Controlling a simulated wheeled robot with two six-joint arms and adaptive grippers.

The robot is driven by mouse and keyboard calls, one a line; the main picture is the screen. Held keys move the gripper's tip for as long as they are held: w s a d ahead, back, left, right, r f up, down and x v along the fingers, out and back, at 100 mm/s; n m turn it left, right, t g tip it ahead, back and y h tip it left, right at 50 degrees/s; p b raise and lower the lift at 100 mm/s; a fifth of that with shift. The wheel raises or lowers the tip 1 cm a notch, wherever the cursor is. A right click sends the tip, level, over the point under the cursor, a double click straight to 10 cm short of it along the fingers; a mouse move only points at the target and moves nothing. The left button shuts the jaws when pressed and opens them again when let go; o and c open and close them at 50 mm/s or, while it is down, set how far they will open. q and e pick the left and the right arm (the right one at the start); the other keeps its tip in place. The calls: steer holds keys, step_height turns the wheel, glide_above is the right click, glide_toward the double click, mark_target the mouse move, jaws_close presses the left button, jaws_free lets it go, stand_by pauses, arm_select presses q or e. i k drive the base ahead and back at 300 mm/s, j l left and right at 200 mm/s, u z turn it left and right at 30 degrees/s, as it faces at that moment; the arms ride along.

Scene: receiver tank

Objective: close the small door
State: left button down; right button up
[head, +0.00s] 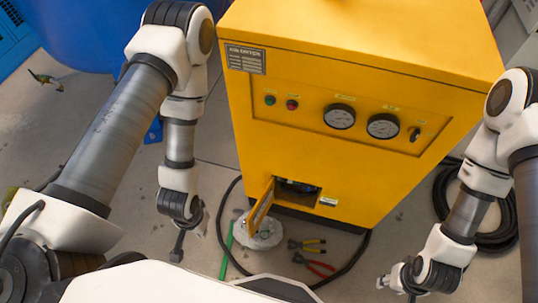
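The small door (261,207) is a yellow flap low on the front of the yellow air dryer cabinet (350,65). It stands open, swung outward at the left side of a dark opening (297,191). My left gripper (178,247) hangs to the left of the door, apart from it, pointing down; its fingers look thin and dark. My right gripper (384,282) is low and to the right of the door, also apart from it. Both fingertips are too small to tell open from shut, and I see nothing held.
Pliers with yellow (307,246) and red handles (316,266), a green rod (226,252) and a pale round object (262,232) lie on the floor before the cabinet. A black hose loops around there. A coiled black hose (493,235) lies right. A blue tank (75,35) stands back left.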

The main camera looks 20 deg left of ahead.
mark_target(257, 214)
steer(key=k+j+z, duration=0.5)
steer(key=k+j, duration=0.35)
steer(key=j, duration=0.6)
steer(key=k+j+z, duration=0.5)
steer(key=k+j, duration=0.55)
steer(key=l+u, duration=0.95)
